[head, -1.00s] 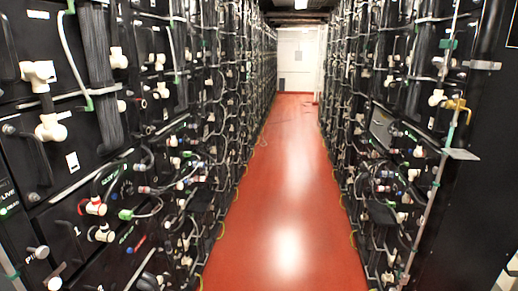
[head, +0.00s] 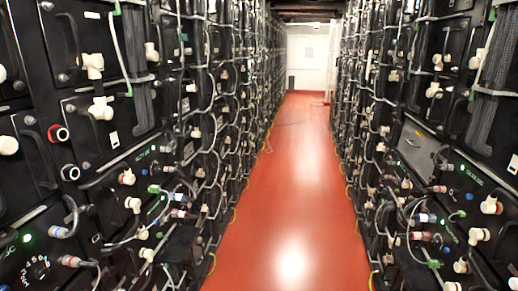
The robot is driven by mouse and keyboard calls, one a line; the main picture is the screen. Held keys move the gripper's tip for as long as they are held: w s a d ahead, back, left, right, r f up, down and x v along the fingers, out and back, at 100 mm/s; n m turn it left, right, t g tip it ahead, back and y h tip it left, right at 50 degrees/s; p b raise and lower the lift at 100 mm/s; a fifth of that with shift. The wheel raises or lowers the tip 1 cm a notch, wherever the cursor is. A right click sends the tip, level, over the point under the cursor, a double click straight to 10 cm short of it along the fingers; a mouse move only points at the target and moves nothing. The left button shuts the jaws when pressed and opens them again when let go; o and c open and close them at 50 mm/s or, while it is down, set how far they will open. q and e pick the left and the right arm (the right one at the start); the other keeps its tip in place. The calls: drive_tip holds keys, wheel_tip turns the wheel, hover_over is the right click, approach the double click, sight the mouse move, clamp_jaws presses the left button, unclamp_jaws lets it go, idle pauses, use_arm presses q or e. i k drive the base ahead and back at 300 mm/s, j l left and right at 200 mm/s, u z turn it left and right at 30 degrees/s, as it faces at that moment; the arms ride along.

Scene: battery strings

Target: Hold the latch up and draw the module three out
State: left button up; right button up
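Neither of my grippers shows in the head view. Black battery modules fill the left rack (head: 75,115) and the right rack (head: 455,130). Many carry black handles, white elbow connectors, cables and small green lights. I cannot tell which one is module three. At the bottom left is a black panel with a row of small white numbers (head: 38,268), near a bright green light (head: 27,238). I cannot make out a latch. A grey metal panel (head: 418,145) sits in the right rack.
A glossy red floor (head: 296,180) runs clear down the middle between the racks. A white door (head: 307,55) closes the far end. Cables and white connectors (head: 92,66) stick out of both racks, and yellow loops (head: 233,216) hang along the floor edges.

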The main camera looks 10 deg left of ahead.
sight(115, 200)
drive_tip(key=i+u, duration=0.25)
drive_tip(key=i, duration=0.2)
drive_tip(key=i+l+u, duration=0.25)
drive_tip(key=i, duration=0.2)
drive_tip(key=i+l+u, duration=0.2)
drive_tip(key=i, duration=0.25)
drive_tip(key=i+l+u, duration=0.15)
drive_tip(key=u, duration=0.3)
drive_tip(key=i+l+u, duration=0.25)
drive_tip(key=u, duration=0.15)
drive_tip(key=i+l+u, duration=0.15)
drive_tip(key=l+u, duration=0.15)
drive_tip(key=u, duration=0.15)
